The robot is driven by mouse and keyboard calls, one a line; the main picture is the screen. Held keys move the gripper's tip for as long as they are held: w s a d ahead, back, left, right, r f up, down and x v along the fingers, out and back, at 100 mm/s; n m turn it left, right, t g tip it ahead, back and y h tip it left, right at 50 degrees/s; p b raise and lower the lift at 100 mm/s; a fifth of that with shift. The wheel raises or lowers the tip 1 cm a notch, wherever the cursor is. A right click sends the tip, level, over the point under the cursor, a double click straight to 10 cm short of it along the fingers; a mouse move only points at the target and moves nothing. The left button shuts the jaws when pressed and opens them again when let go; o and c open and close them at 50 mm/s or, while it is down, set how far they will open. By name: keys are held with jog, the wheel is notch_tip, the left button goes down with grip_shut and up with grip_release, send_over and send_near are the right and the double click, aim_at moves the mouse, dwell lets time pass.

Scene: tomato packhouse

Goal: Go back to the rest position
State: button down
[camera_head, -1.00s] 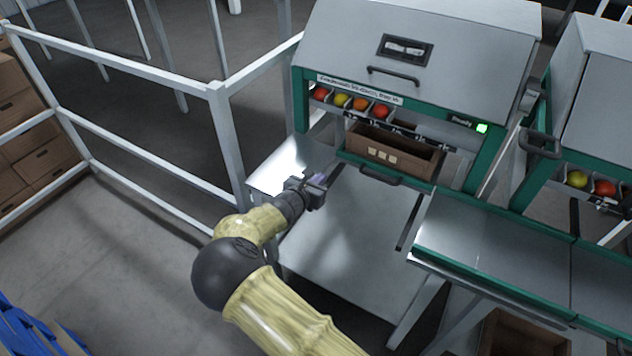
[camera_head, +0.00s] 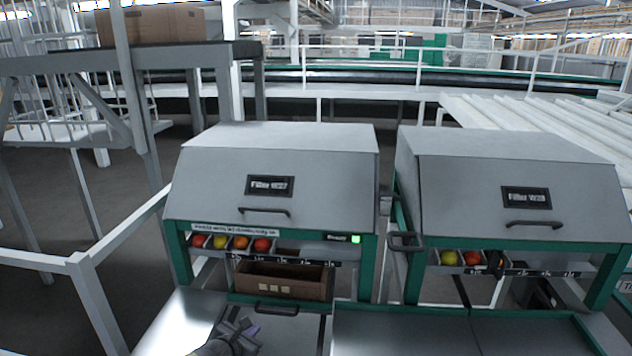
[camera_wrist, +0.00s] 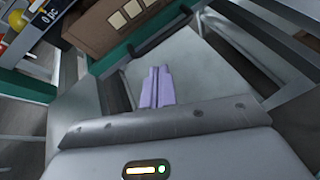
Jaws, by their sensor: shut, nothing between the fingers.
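My gripper (camera_head: 243,329) is at the bottom edge of the head view, over the metal shelf in front of the left filler machine. In the wrist view its two pale purple fingers (camera_wrist: 157,87) are together with nothing between them. The gripper is apart from the machine and touches nothing that I can make out. Most of my arm is below the head view.
The left filler (camera_head: 271,181) shows a green light, several tomatoes in its chutes and a brown crate (camera_head: 309,287) below them. A second filler (camera_head: 515,188) stands at the right. A white railing (camera_head: 127,228) runs at the left. A conveyor (camera_head: 400,76) crosses behind.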

jog(key=s+d+r+m+g, duration=0.1)
jog(key=s+d+m+g, duration=0.1)
jog(key=d+m, duration=0.3)
jog(key=s+d+r+m+g, duration=0.1)
jog(key=d+m, duration=0.4)
jog(key=d, duration=0.5)
jog(key=s+d+r+m+g, duration=0.1)
jog(key=s+d+m+g, duration=0.2)
jog(key=d, duration=0.5)
jog(key=shift+d+m+g+h, duration=0.3)
jog(key=shift+m+g+h, duration=0.1)
jog(key=shift+m+g, duration=0.55)
jog(key=s+d+r+m+g+y, duration=0.1)
jog(key=s+d+r+m+y, duration=0.15)
jog(key=s+m, duration=0.3)
jog(key=s+d+r+m+y, duration=0.1)
jog(key=s+d+r+m, duration=0.25)
jog(key=s, duration=0.25)
jog(key=s+d+r+m+g+y, duration=0.1)
jog(key=s+d+r+m, duration=0.1)
jog(key=s+d+m, duration=0.3)
notch_tip(320, 180, up, 16)
jog(key=a+p, duration=0.1)
jog(key=p, duration=1.5)
jog(key=shift+s+r+m, duration=0.25)
jog(key=shift+s+m, duration=0.05)
jog(key=shift+m, duration=0.05)
jog(key=shift+t, duration=0.25)
